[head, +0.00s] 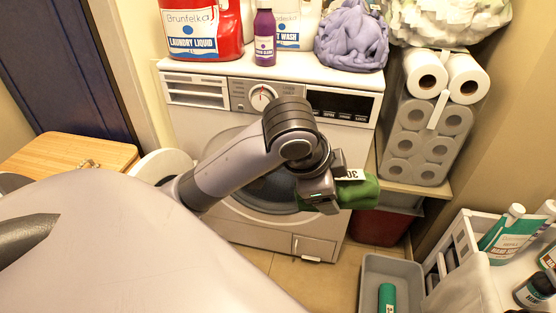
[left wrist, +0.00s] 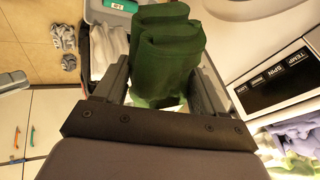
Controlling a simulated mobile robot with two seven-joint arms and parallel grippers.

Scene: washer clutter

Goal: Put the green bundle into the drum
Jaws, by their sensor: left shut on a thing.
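The green bundle (head: 364,194) is a rolled dark green cloth. My left gripper (head: 335,190) is shut on it and holds it in front of the washer's right side, apart from the opening as far as the head view shows. In the left wrist view the bundle (left wrist: 168,60) sits between the two fingers and sticks out beyond them. The white washer (head: 316,248) has a round front opening (head: 262,196), which is largely hidden behind my left arm. The drum's inside is hard to make out. My right gripper is not in view.
A red detergent bottle (head: 203,28), a purple bottle (head: 264,38) and a lilac cloth heap (head: 351,36) stand on the washer. Paper rolls (head: 425,135) are stacked to the right. A grey bin (head: 371,268) holds a green bottle (head: 387,297). A white cart (head: 462,287) is at lower right.

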